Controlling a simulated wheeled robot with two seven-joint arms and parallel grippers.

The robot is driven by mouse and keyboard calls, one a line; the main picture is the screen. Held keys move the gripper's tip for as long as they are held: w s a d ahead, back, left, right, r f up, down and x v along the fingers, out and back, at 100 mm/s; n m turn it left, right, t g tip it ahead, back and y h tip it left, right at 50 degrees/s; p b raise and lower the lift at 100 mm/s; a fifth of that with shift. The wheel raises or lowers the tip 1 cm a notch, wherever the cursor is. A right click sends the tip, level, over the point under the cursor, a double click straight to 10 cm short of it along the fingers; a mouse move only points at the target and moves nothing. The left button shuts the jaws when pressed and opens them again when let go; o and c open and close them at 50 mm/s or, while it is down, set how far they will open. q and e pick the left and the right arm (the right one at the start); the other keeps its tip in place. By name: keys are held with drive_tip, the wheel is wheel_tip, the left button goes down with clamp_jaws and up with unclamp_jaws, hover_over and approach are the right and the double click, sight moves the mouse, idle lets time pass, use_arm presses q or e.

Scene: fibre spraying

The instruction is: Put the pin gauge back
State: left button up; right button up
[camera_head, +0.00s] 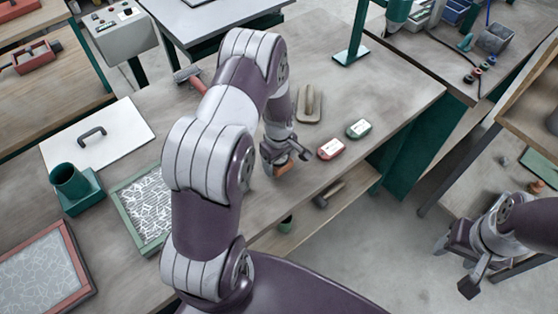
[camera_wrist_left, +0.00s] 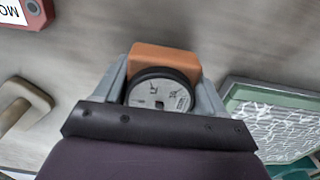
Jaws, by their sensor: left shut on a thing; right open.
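The pin gauge, an orange block with a round black-rimmed dial (camera_wrist_left: 160,92), sits between the two fingers of my left gripper (camera_wrist_left: 163,84) in the left wrist view. My left gripper is shut on it. I cannot tell whether the gauge touches the table. My right gripper (camera_head: 457,266) is open and empty at the lower right, out past the table over the floor.
A red box (camera_head: 330,149) and a green box (camera_head: 359,129) lie right of my left gripper. A trowel-like float (camera_head: 309,106) lies behind it. A green-framed mesh tray (camera_head: 145,210), a white board (camera_head: 97,135) and a green cup (camera_head: 70,180) are to the left.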

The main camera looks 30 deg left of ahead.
use_arm(q)
drive_tip(key=shift+w+f, duration=0.1)
drive_tip(key=shift+f, duration=0.5)
drive_tip(key=shift+w+f, duration=0.3)
drive_tip(key=shift+f, duration=0.05)
drive_tip(key=shift+s, duration=0.15)
drive_tip(key=o, duration=0.9)
drive_tip(key=shift+f, duration=0.15)
drive_tip(key=o, duration=0.4)
drive_tip(key=shift+s, duration=0.1)
use_arm(e)
drive_tip(key=shift+w, duration=0.3)
